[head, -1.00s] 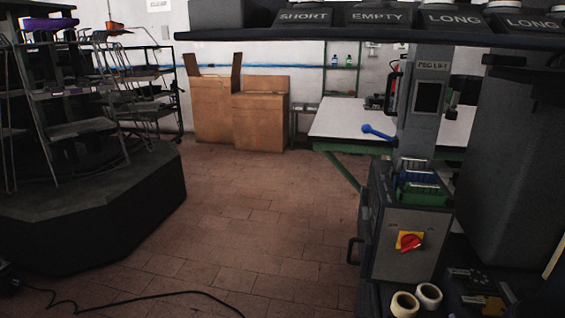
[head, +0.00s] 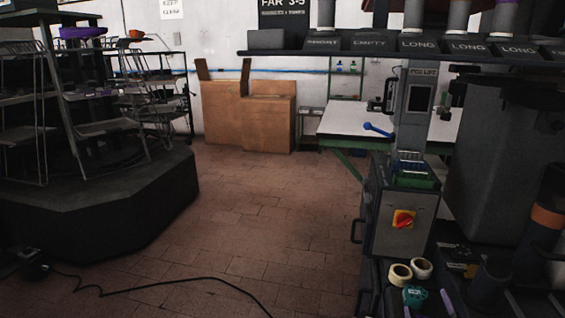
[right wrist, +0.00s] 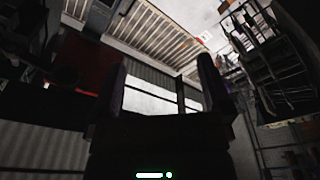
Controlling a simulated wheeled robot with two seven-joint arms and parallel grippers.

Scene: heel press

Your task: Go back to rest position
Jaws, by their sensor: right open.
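My right gripper (right wrist: 163,72) shows in the right wrist view, its two dark fingers spread apart with nothing between them. Behind the fingers are a bright window-like area and a ribbed ceiling or wall, out of reach. I cannot clearly pick out the right gripper in the head view. My left gripper is in neither view. A grey machine labelled as a lift (head: 405,215) with a red and yellow switch (head: 403,219) stands right of centre in the head view.
A labelled shelf (head: 375,54) crosses the upper right. A dark rack on a platform (head: 90,215) stands at left. Tape rolls (head: 400,274) lie at lower right. Wooden boxes (head: 245,115) and a white table (head: 345,121) stand behind. The tiled floor (head: 235,215) is open, with a cable.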

